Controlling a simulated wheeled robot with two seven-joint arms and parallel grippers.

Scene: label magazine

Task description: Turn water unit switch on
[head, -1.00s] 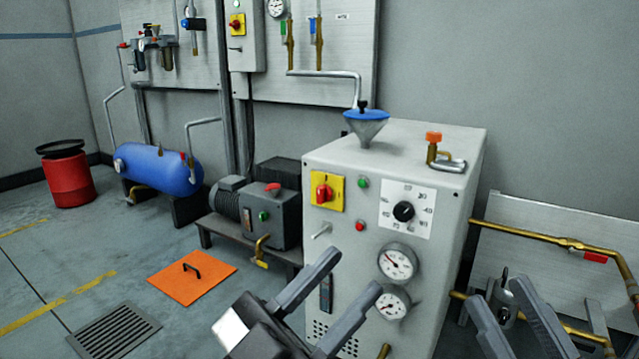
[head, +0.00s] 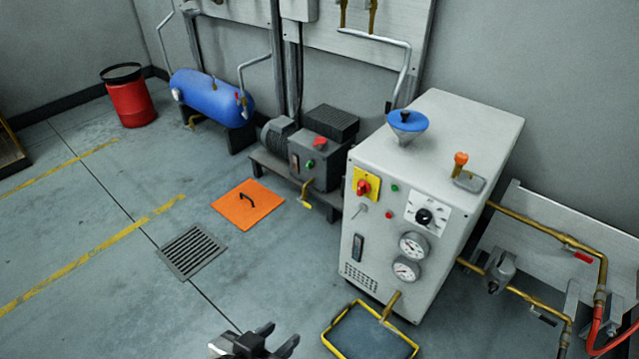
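The white cabinet unit (head: 375,245) stands right of centre, with a blue-rimmed funnel (head: 408,124) on top. A red rotary switch (head: 364,187) on a yellow plate sits at the upper left of its front panel. The switch handle looks roughly upright; its set position is too small to read. My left gripper (head: 281,335) is at the bottom edge, open and empty, well below and left of the switch and apart from it.
A yellow-edged tray (head: 345,311) lies on the floor before the cabinet. Brass pipes (head: 530,224) run on its right. A motor pump (head: 312,165), orange floor plate (head: 247,205) and floor grate (head: 190,251) lie left. The floor at left is mostly clear.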

